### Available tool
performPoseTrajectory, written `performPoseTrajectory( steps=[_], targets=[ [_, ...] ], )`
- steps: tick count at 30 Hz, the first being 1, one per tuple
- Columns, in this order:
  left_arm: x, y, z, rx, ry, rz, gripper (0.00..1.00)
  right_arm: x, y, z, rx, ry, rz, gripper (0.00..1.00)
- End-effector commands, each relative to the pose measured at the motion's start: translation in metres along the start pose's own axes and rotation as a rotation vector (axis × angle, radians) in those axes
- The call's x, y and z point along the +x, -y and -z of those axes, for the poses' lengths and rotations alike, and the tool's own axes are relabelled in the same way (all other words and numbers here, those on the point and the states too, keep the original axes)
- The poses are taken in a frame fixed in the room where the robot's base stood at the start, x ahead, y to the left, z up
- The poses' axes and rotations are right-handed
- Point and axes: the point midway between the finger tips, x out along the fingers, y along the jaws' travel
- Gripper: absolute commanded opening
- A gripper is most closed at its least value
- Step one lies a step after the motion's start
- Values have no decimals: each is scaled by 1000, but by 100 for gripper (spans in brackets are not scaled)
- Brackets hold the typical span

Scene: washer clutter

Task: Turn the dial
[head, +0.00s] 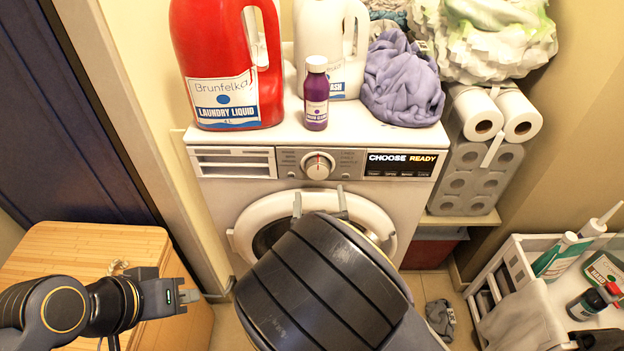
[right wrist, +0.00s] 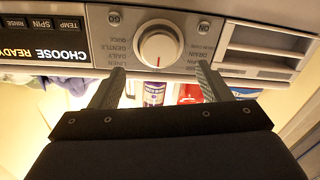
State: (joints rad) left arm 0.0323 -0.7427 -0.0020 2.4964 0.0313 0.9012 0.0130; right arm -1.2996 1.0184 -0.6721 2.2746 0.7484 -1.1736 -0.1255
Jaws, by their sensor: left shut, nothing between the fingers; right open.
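The dial (head: 318,166) is a round white knob with a red mark on the control panel of a white washing machine (head: 215,200). Its red mark points up in the head view and down in the upside-down right wrist view, where the dial (right wrist: 159,46) is large. My right gripper (head: 319,203) is open, its fingers pointing at the panel just below the dial in the head view. In the right wrist view the fingers (right wrist: 160,71) stand on either side of the dial, apart from it. My left gripper (head: 188,297) is shut and empty near a wooden cabinet.
A red detergent jug (head: 226,60), a purple bottle (head: 316,95), a white jug (head: 335,80) and purple cloth (head: 402,82) stand on the washer. A wooden cabinet (head: 90,245) is at left. A white cart (head: 515,270) with bottles is at right.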

Motion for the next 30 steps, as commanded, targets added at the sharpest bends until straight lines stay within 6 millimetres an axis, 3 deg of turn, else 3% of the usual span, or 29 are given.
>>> performPoseTrajectory(
  steps=[10, 22, 30],
  targets=[
    [1, 0, 0, 0, 0, 0, 0, 53, 0, -1, 2, 2, -1, 71],
    [1, 0, 0, 0, 0, 0, 0, 62, -1, -1, 1, 4, 0, 71],
    [1, 0, 0, 0, 0, 0, 0, 62, 0, -1, 1, 4, 0, 36]
  ],
)
